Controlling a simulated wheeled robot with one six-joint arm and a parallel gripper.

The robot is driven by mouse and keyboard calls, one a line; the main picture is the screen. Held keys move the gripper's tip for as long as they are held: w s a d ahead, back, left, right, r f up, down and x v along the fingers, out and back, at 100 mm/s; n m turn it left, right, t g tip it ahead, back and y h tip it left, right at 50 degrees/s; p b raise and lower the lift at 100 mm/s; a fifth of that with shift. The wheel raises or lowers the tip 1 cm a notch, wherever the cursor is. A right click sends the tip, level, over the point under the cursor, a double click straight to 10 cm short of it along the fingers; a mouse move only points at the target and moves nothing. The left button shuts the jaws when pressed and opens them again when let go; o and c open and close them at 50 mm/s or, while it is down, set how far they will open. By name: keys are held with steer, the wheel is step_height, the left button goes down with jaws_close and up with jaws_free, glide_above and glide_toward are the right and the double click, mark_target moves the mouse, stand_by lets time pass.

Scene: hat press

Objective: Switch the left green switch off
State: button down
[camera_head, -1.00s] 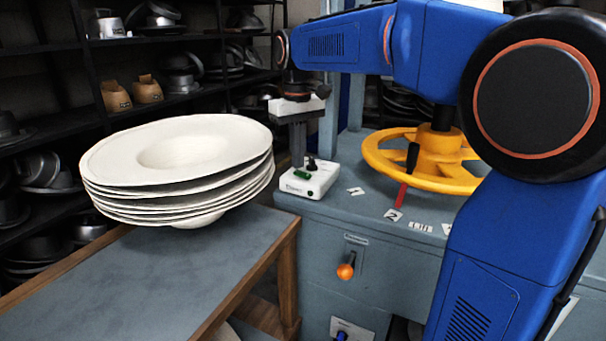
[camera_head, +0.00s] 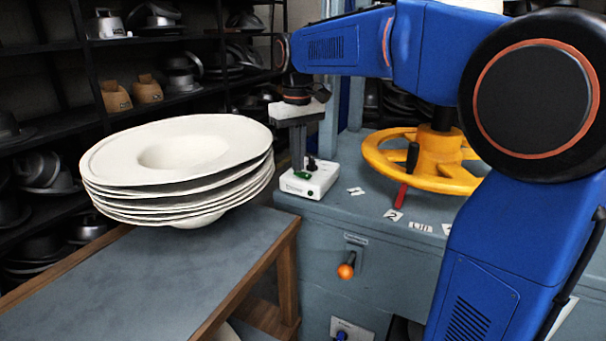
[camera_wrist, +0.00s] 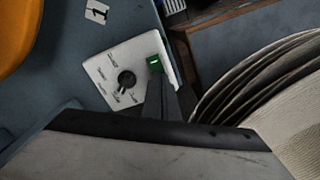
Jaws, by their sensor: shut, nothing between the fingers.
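A white control box (camera_head: 322,185) sits on the near left corner of the blue-grey press cabinet. In the wrist view the green switch (camera_wrist: 155,64) shows at the box's edge, beside the black knob (camera_wrist: 126,79). My gripper (camera_head: 298,166) is shut and empty and points down at the box. In the wrist view its fingertips (camera_wrist: 158,76) are right at the green switch; I cannot tell whether they touch it.
A stack of cream hats (camera_head: 180,165) rests on the table (camera_head: 215,262) left of the box, close to my gripper. A yellow wheel (camera_head: 430,160) stands to the right. An orange knob (camera_head: 346,271) sticks out of the cabinet front.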

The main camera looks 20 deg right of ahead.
steer(key=shift+f, duration=0.35)
stand_by(0.3)
steer(key=shift+r, duration=0.1)
step_height(320, 180, up, 7)
stand_by(0.9)
stand_by(0.4)
steer(key=s+d+f+m+t, duration=0.1)
steer(key=s+d+f+t, duration=0.1)
steer(key=s+f, duration=0.9)
steer(key=s+d+f+m+t, duration=0.2)
steer(key=s+d+f, duration=0.3)
steer(key=s+f, duration=0.6)
steer(key=s, duration=0.7)
steer(key=shift+t, duration=0.4)
